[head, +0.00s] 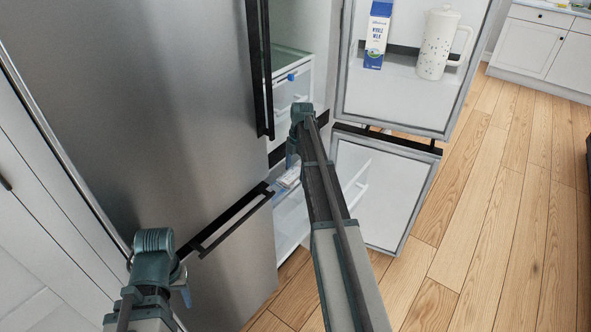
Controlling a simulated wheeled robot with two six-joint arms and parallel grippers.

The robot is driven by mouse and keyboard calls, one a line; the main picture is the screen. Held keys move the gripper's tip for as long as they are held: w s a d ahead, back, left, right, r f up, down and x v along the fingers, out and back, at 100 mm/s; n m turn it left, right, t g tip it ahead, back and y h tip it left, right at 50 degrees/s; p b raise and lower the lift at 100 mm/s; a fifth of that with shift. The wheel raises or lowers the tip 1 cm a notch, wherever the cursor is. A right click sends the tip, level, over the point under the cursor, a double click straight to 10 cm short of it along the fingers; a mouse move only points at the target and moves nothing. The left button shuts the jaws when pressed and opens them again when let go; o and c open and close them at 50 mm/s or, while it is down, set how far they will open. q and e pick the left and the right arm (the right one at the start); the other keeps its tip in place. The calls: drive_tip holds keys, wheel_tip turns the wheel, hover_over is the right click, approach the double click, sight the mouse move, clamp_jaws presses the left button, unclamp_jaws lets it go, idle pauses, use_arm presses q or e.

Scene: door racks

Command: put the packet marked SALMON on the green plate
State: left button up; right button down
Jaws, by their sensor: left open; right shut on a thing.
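My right gripper (291,158) reaches into the opened fridge and points down. It is shut on a small pale packet (289,178) with blue on it, just below its fingers. The packet is partly hidden and I cannot read any marking on it. My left gripper (183,289) is at the lower left, in front of the closed steel door, apart from it. It is open, and I see nothing in it. I see no green plate in this view.
The open upper fridge door (400,105) holds a milk carton (377,36) and a speckled white jug (438,46). The lower door (383,190) is open too. A closed steel door (150,110) stands left. The wooden floor (500,200) at right is clear.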

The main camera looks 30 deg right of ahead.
sight(296, 172)
wheel_tip(296, 172, up, 6)
drive_tip(key=p, duration=0.4)
drive_tip(key=shift+f, duration=0.1)
